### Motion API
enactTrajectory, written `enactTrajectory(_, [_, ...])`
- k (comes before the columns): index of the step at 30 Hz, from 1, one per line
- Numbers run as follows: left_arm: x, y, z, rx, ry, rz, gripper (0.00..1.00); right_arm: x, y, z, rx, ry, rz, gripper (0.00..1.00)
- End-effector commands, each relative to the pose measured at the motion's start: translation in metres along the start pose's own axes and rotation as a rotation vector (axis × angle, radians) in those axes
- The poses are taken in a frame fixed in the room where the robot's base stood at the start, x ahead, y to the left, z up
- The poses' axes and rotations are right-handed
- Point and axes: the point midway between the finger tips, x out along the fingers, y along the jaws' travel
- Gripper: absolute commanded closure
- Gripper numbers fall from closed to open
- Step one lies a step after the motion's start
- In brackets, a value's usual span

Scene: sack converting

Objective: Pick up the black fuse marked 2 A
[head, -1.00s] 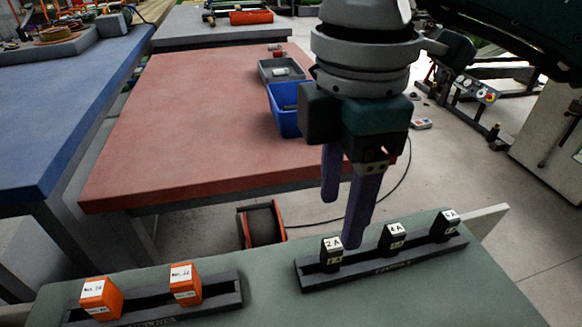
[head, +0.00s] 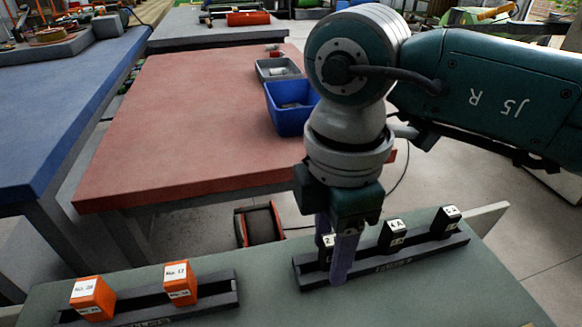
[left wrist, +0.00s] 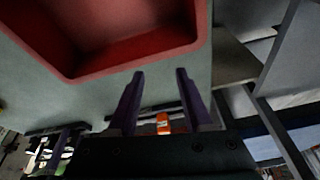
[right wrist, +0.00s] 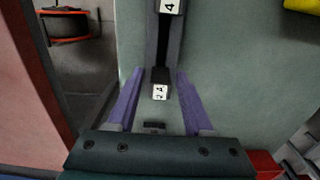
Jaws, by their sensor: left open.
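The black fuse marked 2 A (head: 325,241) stands leftmost in the black holder strip (head: 383,265) on the green-grey bench, partly hidden by a finger in the head view. Its label shows in the right wrist view (right wrist: 160,92). My right gripper (head: 332,262) is open, pointing down, one purple finger on each side of this fuse; whether they touch it I cannot tell. A black fuse marked 4 A (head: 393,237) and another with an unclear label (head: 446,222) stand to its right. My left gripper (left wrist: 160,75) is open and empty, seen only in the left wrist view.
Two orange blocks (head: 92,298) (head: 180,283) stand in another black holder (head: 215,292) at the left of the bench. A red tray (left wrist: 135,52) is close in the left wrist view. Behind are a red table (head: 180,140) and a blue bin (head: 287,122).

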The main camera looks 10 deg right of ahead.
Motion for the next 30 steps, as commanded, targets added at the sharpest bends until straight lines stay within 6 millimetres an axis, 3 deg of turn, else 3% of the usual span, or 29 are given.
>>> enactTrajectory(2, [0.0, 0.0, -0.0001, 0.0, 0.0, 0.0, 0.5, -0.0001, 0.0, 0.0001, 0.0, 0.0, 0.0, 0.59])
enactTrajectory(13, [0.0, 0.0001, -0.0001, 0.0, 0.0, 0.0, 0.5, -0.0002, 0.0001, 0.0002, 0.001, 0.0, 0.0, 1.0])
enactTrajectory(30, [-0.0017, 0.0001, -0.0006, 0.0, 0.0, 0.0, 0.5, -0.0059, 0.0006, 0.0001, 0.001, 0.001, 0.001, 1.0])
